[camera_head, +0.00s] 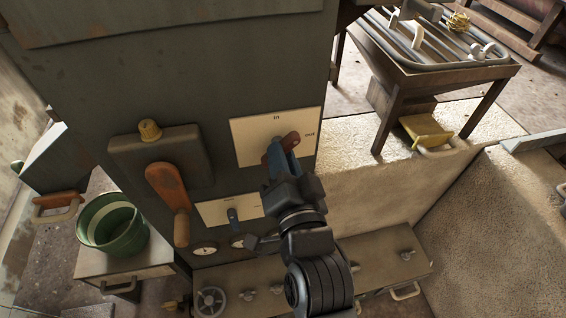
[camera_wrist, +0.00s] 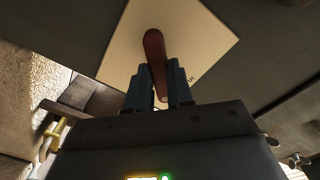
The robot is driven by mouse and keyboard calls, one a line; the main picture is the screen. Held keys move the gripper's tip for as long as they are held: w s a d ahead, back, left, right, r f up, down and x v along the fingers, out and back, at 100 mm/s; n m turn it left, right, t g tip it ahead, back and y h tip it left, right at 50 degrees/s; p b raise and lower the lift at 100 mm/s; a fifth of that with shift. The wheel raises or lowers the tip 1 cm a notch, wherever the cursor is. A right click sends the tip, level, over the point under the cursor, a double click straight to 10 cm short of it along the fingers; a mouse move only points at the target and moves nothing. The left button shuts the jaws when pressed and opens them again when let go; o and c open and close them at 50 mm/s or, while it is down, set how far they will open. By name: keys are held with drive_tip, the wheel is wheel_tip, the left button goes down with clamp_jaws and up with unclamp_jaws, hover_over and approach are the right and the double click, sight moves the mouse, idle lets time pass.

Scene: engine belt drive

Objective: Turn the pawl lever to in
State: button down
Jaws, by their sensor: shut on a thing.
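The pawl lever (camera_head: 291,140) is a red-brown handle on a cream plate (camera_head: 245,127) on the dark cabinet. The plate has one mark at its top middle, reading like "IN", and another at its right, too small to read surely. The lever's visible end points up and right, toward the right mark. My gripper (camera_head: 281,158) reaches up from below and is shut on the lever, partly covering it. In the wrist view, the lever (camera_wrist: 154,55) stands between the two blue-grey fingers (camera_wrist: 152,88), with the plate (camera_wrist: 195,40) behind it.
A larger orange handle (camera_head: 170,200) sticks out at the left. Gauges and a bench with valves (camera_head: 390,262) lie lower. A green bucket (camera_head: 112,224) stands at left.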

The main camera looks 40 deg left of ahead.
drive_tip(key=n+b, duration=0.4)
drive_tip(key=n, duration=0.4)
drive_tip(key=shift+f+n, duration=0.15)
drive_tip(key=shift+n, duration=0.55)
drive_tip(key=c, duration=1)
unclamp_jaws()
drive_tip(key=shift+d, duration=0.1)
drive_tip(key=b+v, duration=0.1)
drive_tip(key=v, duration=0.6)
drive_tip(key=shift+s+d, duration=0.2)
drive_tip(key=shift+s, duration=0.05)
